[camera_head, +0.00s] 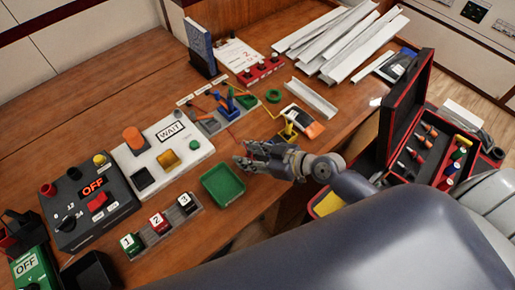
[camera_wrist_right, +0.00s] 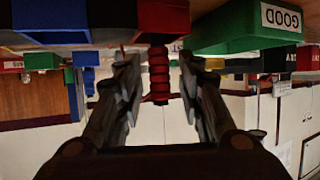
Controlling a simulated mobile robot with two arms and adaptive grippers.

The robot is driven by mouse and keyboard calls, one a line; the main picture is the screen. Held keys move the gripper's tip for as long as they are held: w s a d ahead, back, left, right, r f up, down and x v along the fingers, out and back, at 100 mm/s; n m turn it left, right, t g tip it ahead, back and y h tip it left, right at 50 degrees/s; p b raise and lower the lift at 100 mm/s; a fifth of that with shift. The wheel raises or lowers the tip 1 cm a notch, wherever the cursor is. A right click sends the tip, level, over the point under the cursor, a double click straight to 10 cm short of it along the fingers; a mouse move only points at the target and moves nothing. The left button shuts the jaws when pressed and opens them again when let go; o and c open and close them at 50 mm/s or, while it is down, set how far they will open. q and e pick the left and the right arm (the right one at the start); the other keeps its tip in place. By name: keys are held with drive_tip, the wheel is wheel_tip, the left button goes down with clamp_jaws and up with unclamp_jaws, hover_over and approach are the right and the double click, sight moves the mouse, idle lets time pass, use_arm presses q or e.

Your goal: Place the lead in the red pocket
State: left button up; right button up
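My right gripper (camera_head: 246,155) is low over the wooden table, just above and right of the green tray in the head view. In the right wrist view, which is upside down, its two fingers (camera_wrist_right: 160,82) stand apart. A red ribbed piece (camera_wrist_right: 158,75), perhaps the lead's handle, shows between them with small gaps on both sides. It lines up with a red block (camera_wrist_right: 162,15), perhaps the red pocket; I cannot tell whether they touch. My left gripper is not in view.
A green tray (camera_head: 222,186) lies nearby; a green box marked GOOD (camera_wrist_right: 245,30) shows in the wrist view. Numbered blocks (camera_head: 157,222), the WAIT panel (camera_head: 170,148) and the OFF box (camera_head: 95,205) stand left. A meter (camera_head: 302,121) and open toolbox (camera_head: 410,110) are right.

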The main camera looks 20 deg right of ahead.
drive_tip(key=shift+s+d+r, duration=0.1)
drive_tip(key=shift+s+d, duration=0.1)
drive_tip(key=shift+s, duration=0.05)
drive_tip(key=b+v, duration=0.2)
drive_tip(key=v, duration=0.9)
drive_tip(key=shift+r, duration=0.25)
drive_tip(key=shift+d, duration=0.1)
